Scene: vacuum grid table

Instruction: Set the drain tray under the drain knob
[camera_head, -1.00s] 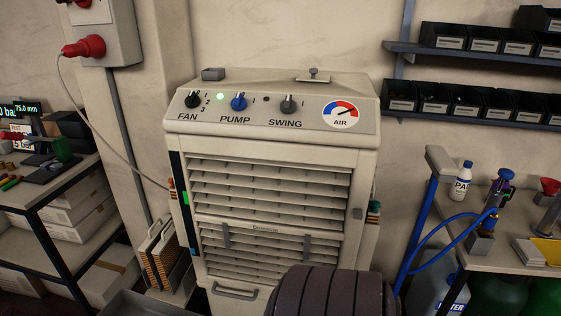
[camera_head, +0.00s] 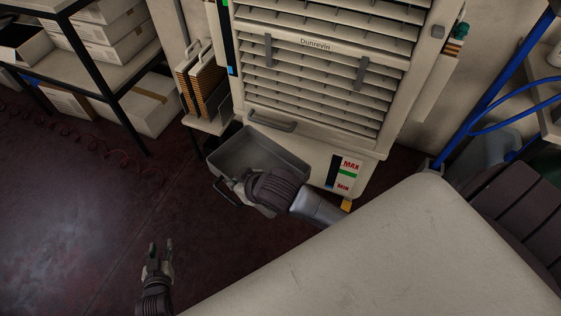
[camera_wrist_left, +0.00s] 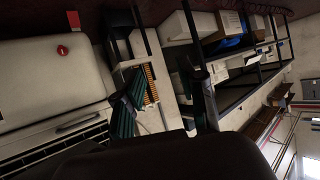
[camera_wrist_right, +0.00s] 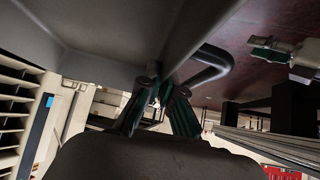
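The drain tray (camera_head: 262,147) is a grey open box in front of the cooler's lower front in the head view. My right gripper (camera_head: 228,187) is at its near left side; its forearm covers part of the tray. In the right wrist view the fingers (camera_wrist_right: 164,95) close around the tray's wall edge (camera_wrist_right: 185,45), beside its bent handle (camera_wrist_right: 212,66). A red knob (camera_wrist_left: 62,50), likely the drain knob, is on the cooler's lower panel in the left wrist view; I cannot see it in the head view. My left gripper (camera_head: 160,250) is open and empty.
The cooler (camera_head: 325,60) has a MAX/MIN gauge (camera_head: 345,175) at lower right. A side shelf with orange-edged pads (camera_head: 205,85) stands left of it. A black-framed rack with boxes (camera_head: 95,50) is farther left. The dark red floor (camera_head: 80,220) is clear at lower left.

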